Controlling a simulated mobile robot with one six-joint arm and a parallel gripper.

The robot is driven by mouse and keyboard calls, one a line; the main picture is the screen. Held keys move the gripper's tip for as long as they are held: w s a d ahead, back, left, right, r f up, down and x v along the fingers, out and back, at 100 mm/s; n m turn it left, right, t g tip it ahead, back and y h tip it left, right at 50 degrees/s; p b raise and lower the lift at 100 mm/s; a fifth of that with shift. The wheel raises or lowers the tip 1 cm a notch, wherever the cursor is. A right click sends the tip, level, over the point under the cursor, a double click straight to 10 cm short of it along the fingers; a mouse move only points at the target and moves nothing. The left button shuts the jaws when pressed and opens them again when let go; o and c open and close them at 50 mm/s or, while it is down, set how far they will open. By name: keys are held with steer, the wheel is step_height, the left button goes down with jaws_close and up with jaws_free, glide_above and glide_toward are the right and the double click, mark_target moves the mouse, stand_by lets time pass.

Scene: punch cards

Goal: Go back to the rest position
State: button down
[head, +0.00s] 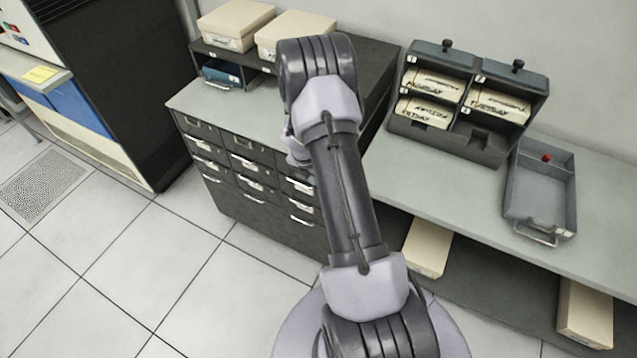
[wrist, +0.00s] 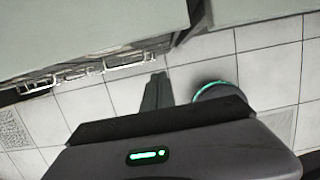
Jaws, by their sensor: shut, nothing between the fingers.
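My arm rises through the middle of the head view and bends over at the top, above the drawer cabinet (head: 250,165). In the wrist view my gripper (wrist: 157,92) points down past the counter edge towards the floor. Its fingers are shut with nothing held. The dark gripper body with a green light fills the bottom of the wrist view.
A dark card rack (head: 442,136) holds labelled cream card decks on the counter (head: 400,185). Cream boxes (head: 235,22) sit on the cabinet's shelf. White tiled floor (head: 150,260) is clear at left.

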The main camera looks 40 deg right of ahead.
steer(key=a+r+m+t+b, duration=0.1)
steer(key=a+r+m+b, duration=0.5)
steer(key=r, duration=0.7)
steer(key=s+a+r+m+t+b, duration=0.25)
steer(key=s+a+r+m, duration=0.25)
steer(key=a+r+m, duration=0.6)
steer(key=s+a+m+t+y+b, duration=0.1)
steer(key=s+a+m+y+b, duration=0.3)
steer(key=s+a+m, duration=0.5)
steer(key=s+a+b, duration=0.2)
steer(key=s+a, duration=0.4)
steer(key=s, duration=0.1)
steer(key=shift+a+f+y, duration=0.3)
steer(key=shift+f, duration=0.1)
